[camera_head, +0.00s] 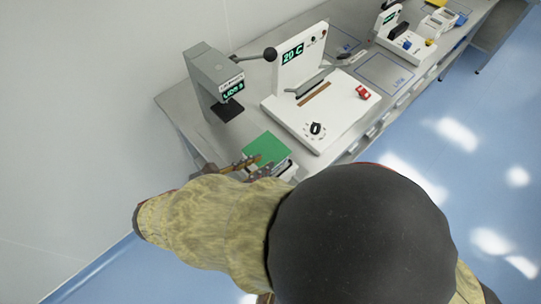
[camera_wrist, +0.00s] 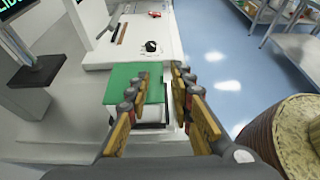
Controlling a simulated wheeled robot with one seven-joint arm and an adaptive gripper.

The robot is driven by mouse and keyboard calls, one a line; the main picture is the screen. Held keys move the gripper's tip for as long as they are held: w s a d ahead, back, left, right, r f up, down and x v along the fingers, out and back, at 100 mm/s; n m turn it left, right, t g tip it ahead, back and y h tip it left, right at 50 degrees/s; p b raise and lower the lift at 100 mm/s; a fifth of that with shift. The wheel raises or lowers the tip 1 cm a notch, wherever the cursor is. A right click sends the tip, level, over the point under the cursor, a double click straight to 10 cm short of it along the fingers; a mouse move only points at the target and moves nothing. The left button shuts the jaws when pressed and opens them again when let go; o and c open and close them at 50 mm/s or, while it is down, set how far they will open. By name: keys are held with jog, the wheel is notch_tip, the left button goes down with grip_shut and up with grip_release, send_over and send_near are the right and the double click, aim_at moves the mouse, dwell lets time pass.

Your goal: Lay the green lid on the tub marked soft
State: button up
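The green lid (camera_head: 268,148) is a flat green sheet near the front left corner of the bench. It lies on or just over a pale box-like tub (camera_head: 284,168), and I cannot tell whether they touch all round. No marking on the tub is readable. My gripper (camera_head: 257,165) is at the lid's near edge. In the wrist view its two fingers (camera_wrist: 158,82) stand apart with a gap between them. The left finger overlaps the right part of the lid (camera_wrist: 121,78). The tub (camera_wrist: 152,113) shows below the lid, partly hidden by the fingers.
A grey press with a black-knobbed lever (camera_head: 212,75) stands left of the lid. A white machine with a "20 C" display (camera_head: 335,115) stands behind and right. More devices (camera_head: 408,38) line the bench farther back. Blue floor (camera_head: 450,110) is open at right.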

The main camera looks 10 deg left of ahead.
jog(key=p+v, duration=0.1)
jog(key=v, duration=0.5)
jog(key=w+d+r+m+g+y, duration=0.1)
jog(key=w+d+r+m+g, duration=0.1)
jog(key=d+m+g, duration=0.5)
jog(key=w+d+r+m+g+y, duration=0.15)
jog(key=d+m, duration=0.35)
jog(key=d, duration=0.6)
jog(key=s+d+r+m+t+y, duration=0.1)
jog(key=d+r+m+t+y, duration=0.1)
jog(key=d+m, duration=0.4)
jog(key=s+d+r+m+t+y, duration=0.1)
jog(key=d+r+m+y, duration=0.3)
jog(key=m, duration=0.5)
jog(key=shift+s+d+r+m+t, duration=0.35)
jog(key=shift+d+m+t, duration=0.1)
jog(key=shift+d, duration=0.55)
